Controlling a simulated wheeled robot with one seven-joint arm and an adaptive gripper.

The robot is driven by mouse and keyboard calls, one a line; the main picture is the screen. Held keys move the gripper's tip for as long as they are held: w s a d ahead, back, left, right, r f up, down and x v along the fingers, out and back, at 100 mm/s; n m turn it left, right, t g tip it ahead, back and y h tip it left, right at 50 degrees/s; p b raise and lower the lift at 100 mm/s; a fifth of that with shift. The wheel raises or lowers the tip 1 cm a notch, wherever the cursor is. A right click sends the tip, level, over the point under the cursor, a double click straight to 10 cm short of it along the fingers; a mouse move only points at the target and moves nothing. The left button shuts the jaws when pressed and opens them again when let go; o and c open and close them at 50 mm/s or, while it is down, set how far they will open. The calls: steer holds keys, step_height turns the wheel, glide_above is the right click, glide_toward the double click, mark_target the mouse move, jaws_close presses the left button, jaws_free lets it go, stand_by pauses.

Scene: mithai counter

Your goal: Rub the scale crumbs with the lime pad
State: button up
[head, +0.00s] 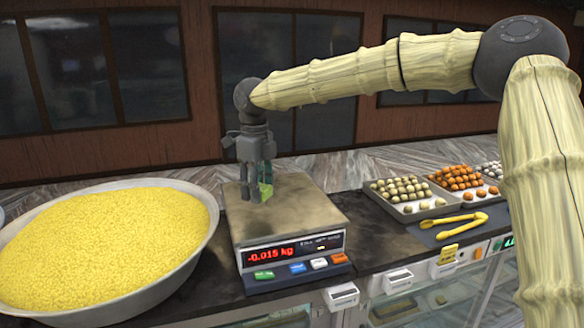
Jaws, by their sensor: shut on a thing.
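My gripper (256,188) points down over the left part of the scale (305,207), at or just above its metal pan. It is shut on the lime pad (266,191), of which a small green part shows between and beside the fingers. I cannot tell whether the pad touches the pan. The scale's red display reads -0.015 kg, with coloured buttons below it. No crumbs can be made out on the pan at this size; the gripper hides part of it.
A wide metal bowl (205,243) heaped with yellow grains stands close left of the scale. To the right are trays of sweets (407,213) and yellow tongs (455,220) on a dark mat. Price tags line the counter's front edge. A wall with windows stands behind.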

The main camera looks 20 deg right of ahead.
steer(key=shift+a+r, duration=0.1)
steer(key=shift+r, duration=1.25)
